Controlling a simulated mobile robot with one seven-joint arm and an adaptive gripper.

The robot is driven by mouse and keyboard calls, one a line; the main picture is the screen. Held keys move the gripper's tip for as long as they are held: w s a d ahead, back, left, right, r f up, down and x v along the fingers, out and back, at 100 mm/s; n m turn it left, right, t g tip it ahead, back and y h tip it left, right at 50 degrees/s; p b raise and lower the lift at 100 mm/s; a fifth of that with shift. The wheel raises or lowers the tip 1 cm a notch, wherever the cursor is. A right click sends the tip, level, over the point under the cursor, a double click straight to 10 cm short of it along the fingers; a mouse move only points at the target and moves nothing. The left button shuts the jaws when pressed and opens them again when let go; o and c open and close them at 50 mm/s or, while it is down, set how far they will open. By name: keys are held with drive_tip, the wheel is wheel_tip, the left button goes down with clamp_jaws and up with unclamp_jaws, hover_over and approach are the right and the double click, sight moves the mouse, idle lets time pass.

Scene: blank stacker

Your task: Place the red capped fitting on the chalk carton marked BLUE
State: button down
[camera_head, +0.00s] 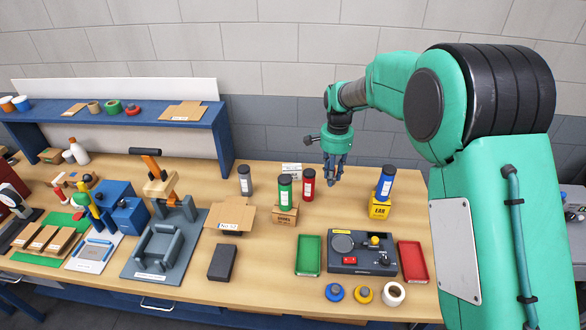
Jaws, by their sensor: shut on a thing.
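The red capped fitting (308,185) is an upright red cylinder with a dark cap and a pale label. It stands just left of my gripper, with a small gap between them in the picture. My gripper (333,179) points down over the back of the table, its fingers close together. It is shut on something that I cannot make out. A small whitish carton (291,169) lies behind the red and green fittings, partly hidden. It may be the chalk carton, but its marking is too small to read.
A green fitting (285,191) stands on a brown carton (285,216). A blue fitting (385,184) stands on a yellow carton (380,208). A grey fitting (244,180) stands at left, behind an open cardboard box (230,216). A control box (362,262) sits in front. Bare tabletop lies around (340,213).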

wheel_tip(320, 180, up, 4)
drive_tip(key=shift+f, duration=0.25)
drive_tip(key=shift+w+a+f, duration=0.1)
drive_tip(key=shift+w+a, duration=0.1)
drive_tip(key=shift+w, duration=0.1)
drive_tip(key=w+a+r+n+p, duration=0.1)
drive_tip(key=w+a, duration=0.5)
drive_tip(key=w, duration=0.6)
drive_tip(key=n+p, duration=0.1)
drive_tip(key=p, duration=0.1)
hover_over(292, 166)
drive_tip(key=f, duration=0.2)
drive_tip(key=shift+s+f, duration=0.1)
drive_tip(key=shift+f, duration=2.05)
drive_tip(key=shift+f, duration=0.1)
drive_tip(key=shift+f+b, duration=0.5)
drive_tip(key=shift+f, duration=2.5)
drive_tip(key=shift+f, duration=0.1)
drive_tip(key=shift+f, duration=1.8)
